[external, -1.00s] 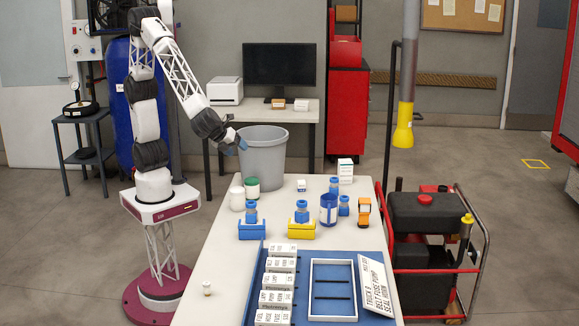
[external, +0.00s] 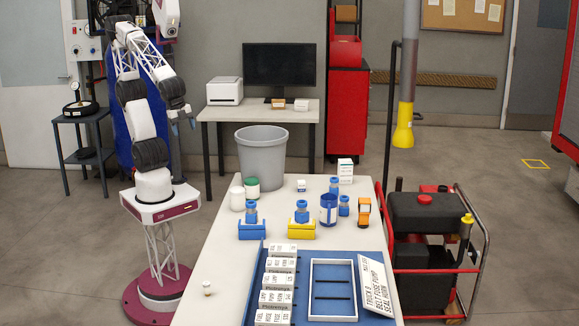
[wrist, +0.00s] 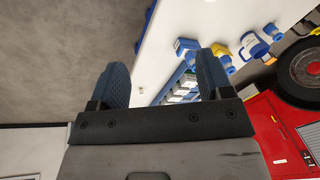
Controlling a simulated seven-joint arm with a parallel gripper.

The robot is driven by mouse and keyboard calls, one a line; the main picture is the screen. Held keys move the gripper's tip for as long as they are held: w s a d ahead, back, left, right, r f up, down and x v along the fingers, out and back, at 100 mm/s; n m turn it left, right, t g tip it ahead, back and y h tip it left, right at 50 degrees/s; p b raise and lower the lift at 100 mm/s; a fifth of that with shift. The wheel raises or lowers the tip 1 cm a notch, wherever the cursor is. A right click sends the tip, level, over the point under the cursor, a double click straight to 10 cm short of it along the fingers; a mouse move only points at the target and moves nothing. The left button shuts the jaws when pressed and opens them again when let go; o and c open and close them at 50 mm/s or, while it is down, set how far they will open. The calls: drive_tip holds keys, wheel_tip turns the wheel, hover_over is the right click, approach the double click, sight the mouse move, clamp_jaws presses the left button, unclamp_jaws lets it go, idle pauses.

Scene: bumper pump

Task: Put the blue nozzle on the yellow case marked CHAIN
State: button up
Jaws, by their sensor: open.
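My gripper (external: 183,126) is open and empty, raised to the left of the table and well away from the objects. Its two blue fingers stand wide apart in the wrist view (wrist: 163,83). A blue nozzle-like piece (external: 302,212) stands upright on a yellow block-shaped case (external: 301,230) mid-table. A similar blue piece (external: 251,213) stands on a blue block (external: 251,231) to its left. Another small blue piece (external: 344,206) stands to the right, behind a blue cup (external: 328,211). I cannot read CHAIN on the yellow case or tell which blue piece is the nozzle.
A blue tray (external: 328,248) at the front holds labelled white boxes (external: 273,318), a white frame and a sign (external: 376,287). White and green-lidded jars (external: 252,188) and an orange item (external: 364,211) stand farther back. A grey bin (external: 262,158) is behind the table. The table's left front is mostly clear.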

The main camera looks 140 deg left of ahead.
drive_tip(key=s+d, duration=0.1)
drive_tip(key=s+d+n+h, duration=0.1)
drive_tip(key=s, duration=0.1)
drive_tip(key=s+d+n+h, duration=0.1)
drive_tip(key=s, duration=0.1)
drive_tip(key=shift+t, duration=0.3)
